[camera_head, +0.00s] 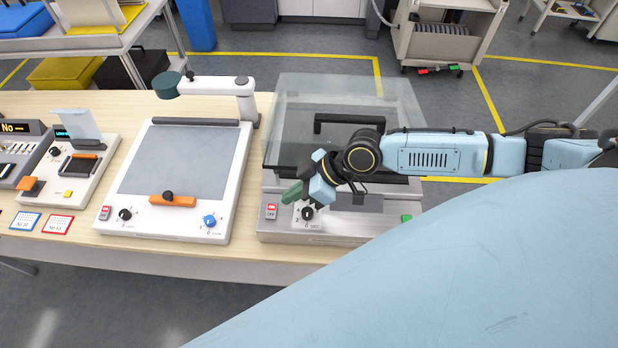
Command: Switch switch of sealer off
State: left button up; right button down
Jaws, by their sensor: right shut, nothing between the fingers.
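The sealer (340,239) is a grey machine with a raised clear lid (405,97) at the right end of the wooden table. Its switch (271,211) is a small rocker, red above and pale below, at the left of its front panel. Which side is pressed is too small to tell. My right gripper (293,194) reaches in from the right across the sealer. Its green fingers are shut and empty, pointing left and just up and right of the switch, with a visible gap in the picture. Contact with the panel cannot be told. My left gripper is out of view.
A black knob (307,213) sits right of the switch, close to my fingers. A green button (406,218) is farther right. A white flat-plate machine (230,165) with a similar switch (104,213) stands left. Smaller devices (95,185) and cards fill the table's left end.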

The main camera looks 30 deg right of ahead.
jog(key=shift+s+a+v, duration=0.1)
jog(key=shift+s+v, duration=0.05)
jog(key=shift+v, duration=0.7)
jog(key=shift+s+a+v, duration=0.1)
jog(key=shift+s+v, duration=0.05)
jog(key=shift+v, duration=0.75)
jog(key=shift+s+a+v, duration=0.1)
jog(key=shift+s+v, duration=0.05)
jog(key=shift+v, duration=0.7)
